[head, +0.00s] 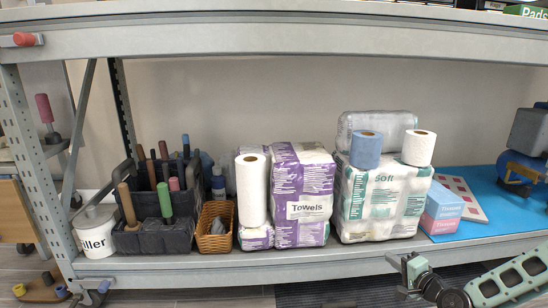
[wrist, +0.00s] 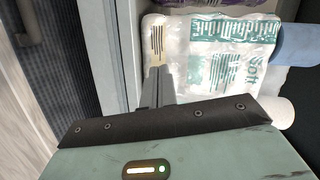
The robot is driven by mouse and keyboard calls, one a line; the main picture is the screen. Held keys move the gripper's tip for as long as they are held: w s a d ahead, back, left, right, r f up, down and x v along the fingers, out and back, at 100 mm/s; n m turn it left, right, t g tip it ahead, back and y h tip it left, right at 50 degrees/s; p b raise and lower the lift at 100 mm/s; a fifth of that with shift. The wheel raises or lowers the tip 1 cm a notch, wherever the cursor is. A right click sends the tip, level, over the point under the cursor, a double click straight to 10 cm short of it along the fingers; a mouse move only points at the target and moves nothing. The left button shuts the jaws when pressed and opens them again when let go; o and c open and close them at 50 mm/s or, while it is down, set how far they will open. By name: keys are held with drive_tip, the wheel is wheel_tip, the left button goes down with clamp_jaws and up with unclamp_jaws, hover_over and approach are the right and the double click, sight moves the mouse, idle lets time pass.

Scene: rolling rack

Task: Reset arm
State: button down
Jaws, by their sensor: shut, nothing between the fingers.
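My gripper (head: 407,274) is at the lower right of the head view, in front of the rack's lower shelf edge and below the toilet paper pack. My arm reaches in from the right, low in front of the rack. In the wrist view my gripper's fingers (wrist: 157,88) are together and empty. They point at the shelf edge and the "Soft" toilet paper pack (wrist: 215,60), apart from it as far as I can tell.
The rolling rack's shelf (head: 350,258) holds a dark tool caddy (head: 165,237), a filler bucket (head: 95,232), a wicker basket (head: 214,243), a towels pack (head: 302,195), the toilet paper pack (head: 380,205), tissue boxes (head: 440,210) and a blue mat (head: 500,190).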

drive_tip(key=s+a+r+n+g+p, duration=0.1)
drive_tip(key=s+a+r+n+g, duration=0.25)
drive_tip(key=a, duration=0.25)
drive_tip(key=s+a+r+n+g+y+p, duration=0.1)
drive_tip(key=s+a+r+n+g+p, duration=0.1)
drive_tip(key=s+a+r+n+g, duration=0.25)
drive_tip(key=s+a+r+n+g+p, duration=0.1)
drive_tip(key=a+r+n+g, duration=0.2)
drive_tip(key=a, duration=0.4)
drive_tip(key=s+a+r+n+g+h+p, duration=0.25)
drive_tip(key=s+r+n, duration=0.25)
drive_tip(key=s+r, duration=0.7)
drive_tip(key=s+a+r+n+g+h+p, duration=0.25)
drive_tip(key=s+r+n, duration=0.25)
drive_tip(key=s+r, duration=0.75)
wheel_tip(320, 180, up, 34)
drive_tip(key=s+p, duration=0.2)
drive_tip(key=p, duration=3.6)
drive_tip(key=shift+s+m+t, duration=0.3)
drive_tip(key=shift+s+t, duration=0.1)
drive_tip(key=shift+f, duration=0.1)
